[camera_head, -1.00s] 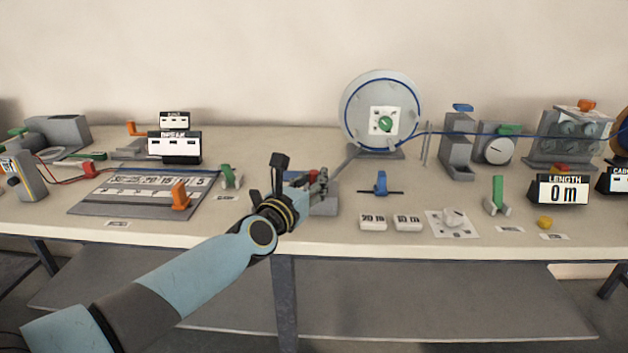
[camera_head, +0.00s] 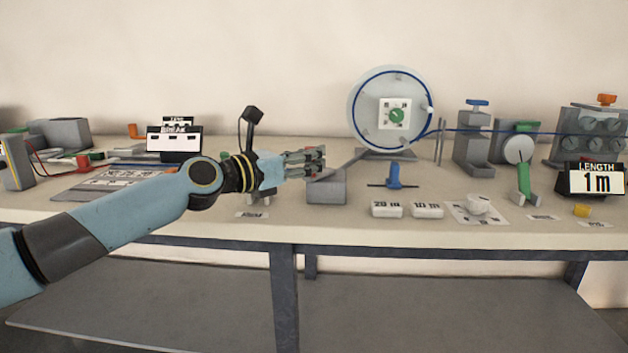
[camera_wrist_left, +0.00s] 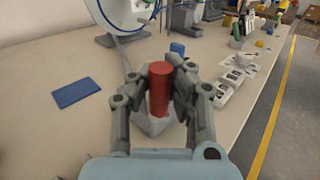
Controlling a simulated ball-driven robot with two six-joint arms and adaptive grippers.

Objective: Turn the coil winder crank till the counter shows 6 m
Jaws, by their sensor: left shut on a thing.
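My left gripper (camera_head: 316,160) is shut on the red crank handle, which stands upright between its fingers in the left wrist view (camera_wrist_left: 159,90). The grey crank box (camera_head: 326,188) sits just below the gripper. The fingers hide most of the handle in the head view. Behind it to the right stands the round coil winder reel (camera_head: 361,110) with a blue ring of cable and a green centre. The LENGTH counter (camera_head: 597,182) at the right reads 1 m. My right gripper is not in view.
A blue cable runs right from the reel past grey stands (camera_head: 474,147). A blue clamp (camera_head: 394,175), a 20 m block (camera_head: 386,209) and a 10 m block (camera_head: 427,210) lie right of the crank. A dark board (camera_head: 75,187) lies at left, partly behind my arm.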

